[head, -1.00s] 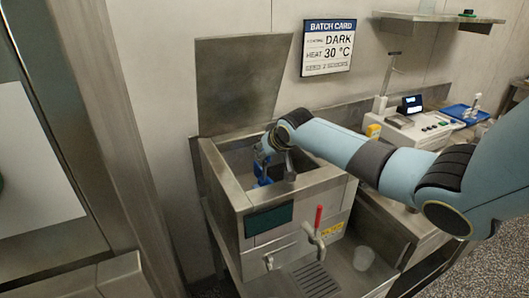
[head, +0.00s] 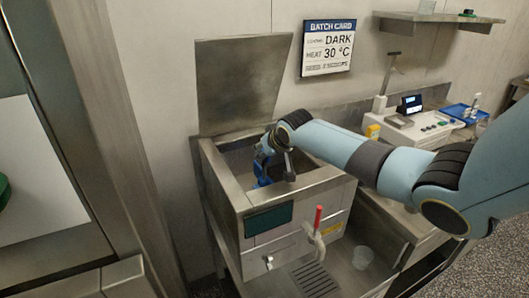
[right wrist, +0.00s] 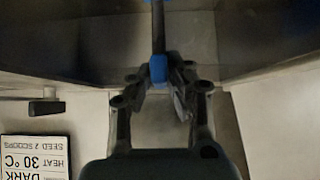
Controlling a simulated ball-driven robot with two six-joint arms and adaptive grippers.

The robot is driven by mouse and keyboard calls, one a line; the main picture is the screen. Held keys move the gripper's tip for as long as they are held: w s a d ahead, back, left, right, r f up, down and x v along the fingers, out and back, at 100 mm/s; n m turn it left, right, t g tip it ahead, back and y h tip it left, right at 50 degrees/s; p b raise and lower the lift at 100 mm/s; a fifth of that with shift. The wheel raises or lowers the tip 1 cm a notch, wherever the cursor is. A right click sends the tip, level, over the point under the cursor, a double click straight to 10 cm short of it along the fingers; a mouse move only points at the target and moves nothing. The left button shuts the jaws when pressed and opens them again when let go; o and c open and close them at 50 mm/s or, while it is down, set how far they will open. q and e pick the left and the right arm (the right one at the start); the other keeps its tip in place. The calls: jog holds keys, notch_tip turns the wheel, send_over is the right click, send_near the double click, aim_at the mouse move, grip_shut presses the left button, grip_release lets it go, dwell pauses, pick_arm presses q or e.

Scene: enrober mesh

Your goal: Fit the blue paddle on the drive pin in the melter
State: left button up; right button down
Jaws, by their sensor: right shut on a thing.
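The melter (head: 230,190) is a square steel tank with its lid (head: 240,85) raised at the back. My right gripper (head: 268,153) reaches down into the open tank from the right and is shut on the blue paddle (head: 262,172). The paddle hangs inside the tank, partly hidden by the gripper and the front wall. In the right wrist view the blue part of the paddle (right wrist: 158,69) sits at the fingertips (right wrist: 162,84), in line with a dark rod. I cannot make out the drive pin or whether the paddle touches it. My left gripper is not in view.
A red-handled tap (head: 318,222) is on the melter's front, above a drain grille (head: 314,280) and a clear cup (head: 362,258). A scale-like device (head: 415,125) and a blue tray (head: 462,113) stand to the right. A batch card (head: 327,47) hangs behind.

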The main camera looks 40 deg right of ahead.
jog(key=shift+f+b, duration=0.4)
jog(key=shift+f, duration=0.1)
jog(key=c, duration=1.2)
grip_release()
jog(key=shift+s, duration=0.1)
jog(key=v, duration=1.2)
